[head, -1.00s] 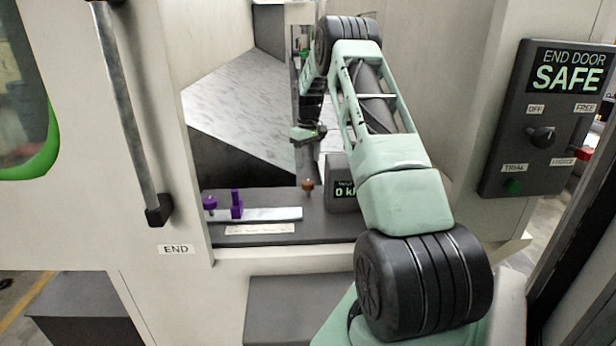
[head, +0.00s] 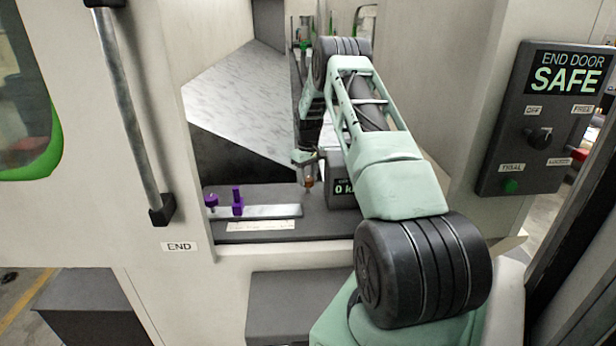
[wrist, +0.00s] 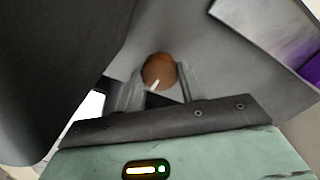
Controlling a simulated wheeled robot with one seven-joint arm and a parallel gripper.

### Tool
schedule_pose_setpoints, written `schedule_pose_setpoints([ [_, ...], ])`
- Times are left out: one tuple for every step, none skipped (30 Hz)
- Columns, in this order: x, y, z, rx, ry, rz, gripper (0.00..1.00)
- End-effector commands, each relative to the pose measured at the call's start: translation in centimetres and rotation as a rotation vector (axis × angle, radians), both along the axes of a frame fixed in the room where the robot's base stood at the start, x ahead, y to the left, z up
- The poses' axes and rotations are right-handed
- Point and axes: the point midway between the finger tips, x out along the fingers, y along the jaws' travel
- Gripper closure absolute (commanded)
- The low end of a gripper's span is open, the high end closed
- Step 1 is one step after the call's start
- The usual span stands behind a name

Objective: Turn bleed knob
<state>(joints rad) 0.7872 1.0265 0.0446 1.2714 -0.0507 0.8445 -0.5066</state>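The bleed knob (head: 308,184) is a small orange-brown knob on the dark ledge inside the opening, left of a grey box with a "0" readout. In the wrist view the knob (wrist: 159,70) is a round brown cap with a white pointer mark. My gripper (head: 306,168) points down right over it. In the wrist view my gripper (wrist: 158,82) has one finger on each side of the knob, open, with the knob between the tips. I cannot tell if either finger touches it.
The grey readout box (head: 342,187) stands close on the right of the knob. Purple fittings (head: 237,201) sit on a metal strip (head: 272,211) to the left. A door handle bar (head: 136,115) is at left, and the "END DOOR SAFE" panel (head: 545,118) at right.

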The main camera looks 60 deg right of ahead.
Motion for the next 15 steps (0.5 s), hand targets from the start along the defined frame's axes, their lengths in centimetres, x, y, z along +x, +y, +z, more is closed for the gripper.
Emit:
schedule_pose_setpoints([
  [0.0, 0.0, 0.02, 0.0, 0.0, 0.0, 0.84],
  [0.0, 0.0, 0.02, 0.0, 0.0, 0.0, 0.84],
  [0.0, 0.0, 0.03, 0.0, 0.0, 0.0, 0.84],
  [0.0, 0.0, 0.01, 0.0, 0.0, 0.003, 0.84],
  [0.0, -0.01, -0.03, 0.0, 0.0, 0.012, 0.84],
  [0.01, -0.01, -0.1, 0.0, 0.0, 0.031, 0.84],
  [0.01, -0.01, -0.13, 0.0, 0.0, 0.052, 0.84],
  [0.02, -0.01, -0.14, 0.0, 0.0, 0.072, 0.84],
  [0.02, 0.0, -0.12, 0.0, 0.0, 0.097, 0.84],
  [0.02, 0.01, -0.1, 0.0, 0.0, 0.111, 0.84],
  [0.01, 0.01, -0.07, 0.001, 0.0, 0.123, 0.84],
  [0.01, 0.01, -0.02, 0.0, 0.001, 0.132, 0.84],
  [0.01, 0.02, 0.01, 0.0, 0.001, 0.135, 0.84],
  [0.01, 0.02, 0.04, 0.0, 0.001, 0.135, 0.84],
  [0.01, 0.02, 0.06, 0.0, 0.001, 0.135, 0.84],
])
